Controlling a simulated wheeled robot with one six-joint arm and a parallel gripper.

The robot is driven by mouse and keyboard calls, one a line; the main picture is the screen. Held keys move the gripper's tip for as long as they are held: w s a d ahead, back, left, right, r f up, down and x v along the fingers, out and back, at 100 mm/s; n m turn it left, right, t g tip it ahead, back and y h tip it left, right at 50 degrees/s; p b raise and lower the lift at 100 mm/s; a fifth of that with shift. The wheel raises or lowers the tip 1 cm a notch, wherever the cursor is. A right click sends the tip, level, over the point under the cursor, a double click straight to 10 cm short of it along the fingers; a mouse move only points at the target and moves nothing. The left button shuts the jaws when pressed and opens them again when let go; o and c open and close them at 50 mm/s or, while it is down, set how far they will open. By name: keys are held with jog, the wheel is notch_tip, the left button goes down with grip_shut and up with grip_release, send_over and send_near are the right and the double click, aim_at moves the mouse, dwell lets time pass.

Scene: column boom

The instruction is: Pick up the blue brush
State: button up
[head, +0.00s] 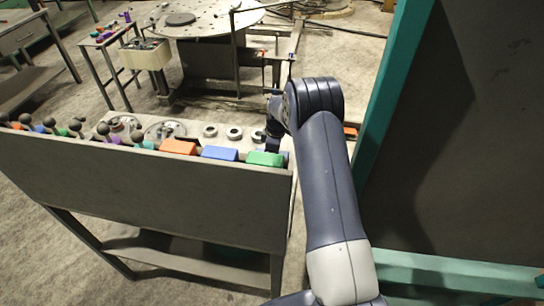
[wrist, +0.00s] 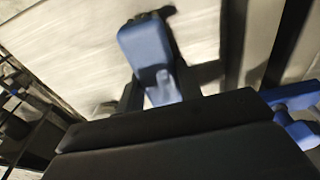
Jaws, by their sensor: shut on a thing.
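The blue brush (wrist: 146,46) shows in the wrist view as a blue piece with rounded corners and a paler lower part. It stands out between the dark fingers of my gripper (wrist: 160,86), which is shut on it. In the head view my gripper (head: 272,141) is small and dark, over the right end of the grey console, just behind the green block. The brush cannot be clearly made out there. My gripper's black body covers the lower part of the wrist view.
The console (head: 150,190) carries an orange block (head: 178,147), a blue block (head: 220,153) and a green block (head: 265,159) along its front edge, with several knobbed levers at left. A teal-framed dark panel (head: 460,130) stands close at right. A round table (head: 205,18) is behind.

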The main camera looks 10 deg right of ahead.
jog(key=shift+c, duration=1.4)
notch_tip(320, 180, up, 10)
jog(key=b, duration=0.2)
jog(key=shift+b, duration=0.3)
